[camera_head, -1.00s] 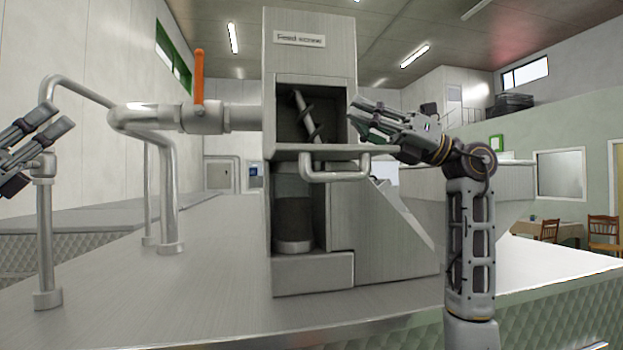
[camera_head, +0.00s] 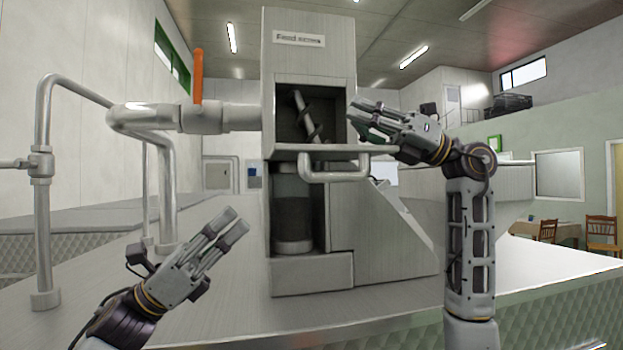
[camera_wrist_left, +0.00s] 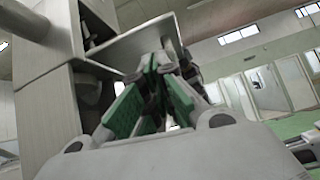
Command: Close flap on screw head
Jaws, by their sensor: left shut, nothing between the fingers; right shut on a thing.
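The feed screw machine (camera_head: 308,60) stands in the middle with its square screw head opening uncovered, and the dark screw (camera_head: 303,115) shows inside. The flap (camera_head: 290,152) is down, roughly level below the opening, with a bent tube handle (camera_head: 335,175) at its front. My right gripper (camera_head: 362,120) is shut at the flap's right side; the exact contact is hidden. My left gripper (camera_head: 238,225) is shut and empty, lower left of the machine, pointing up toward it. Its green-padded fingers (camera_wrist_left: 150,95) show in the left wrist view, with the machine (camera_wrist_left: 45,110) at left.
A pipe with an orange lever (camera_head: 198,75) enters the machine from the left. A second upright pipe (camera_head: 43,200) stands at far left. The grey top (camera_head: 220,310) in front of the machine is clear apart from my arms.

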